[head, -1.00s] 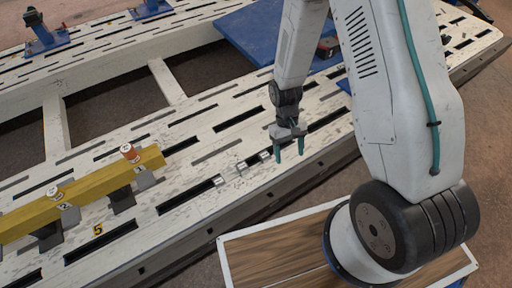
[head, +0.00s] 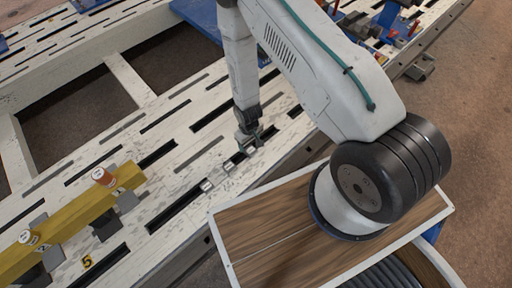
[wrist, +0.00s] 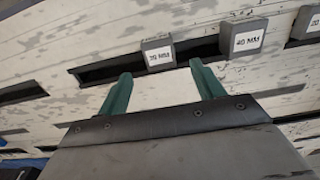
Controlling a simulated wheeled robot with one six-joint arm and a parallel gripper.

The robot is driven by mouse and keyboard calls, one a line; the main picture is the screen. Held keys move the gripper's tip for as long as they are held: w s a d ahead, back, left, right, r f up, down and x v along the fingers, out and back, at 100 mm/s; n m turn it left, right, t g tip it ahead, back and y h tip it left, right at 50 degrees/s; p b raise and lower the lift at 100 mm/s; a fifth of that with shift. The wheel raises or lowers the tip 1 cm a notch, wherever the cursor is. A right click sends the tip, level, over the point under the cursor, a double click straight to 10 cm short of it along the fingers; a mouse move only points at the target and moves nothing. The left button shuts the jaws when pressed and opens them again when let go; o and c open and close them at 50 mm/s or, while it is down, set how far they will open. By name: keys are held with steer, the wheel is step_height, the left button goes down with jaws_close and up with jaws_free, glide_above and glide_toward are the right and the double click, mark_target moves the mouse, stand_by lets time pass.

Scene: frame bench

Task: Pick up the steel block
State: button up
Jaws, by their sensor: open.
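Three small grey steel blocks stand in a row along a slot of the bench. In the wrist view, one block (wrist: 157,54) with a label that looks like 30 or 35 MM lies just beyond and between my fingertips. The block marked 40 MM (wrist: 246,38) is to its right, and a third (wrist: 306,22) is cut by the right edge. In the head view two blocks (head: 207,186) (head: 229,170) show clearly; the third is close to my gripper (head: 249,146) and partly covered. My gripper, with green fingers (wrist: 160,72), is open and empty.
A blue plate (head: 200,14) lies behind my arm. The bench surface left of the blocks is mostly bare.

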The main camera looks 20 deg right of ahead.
mark_target(250, 149)
step_height(250, 149, down, 6)
steer(key=c, duration=1.3)
steer(key=shift+d, duration=0.1)
steer(key=shift+c, duration=0.7)
steer(key=shift+r, duration=0.15)
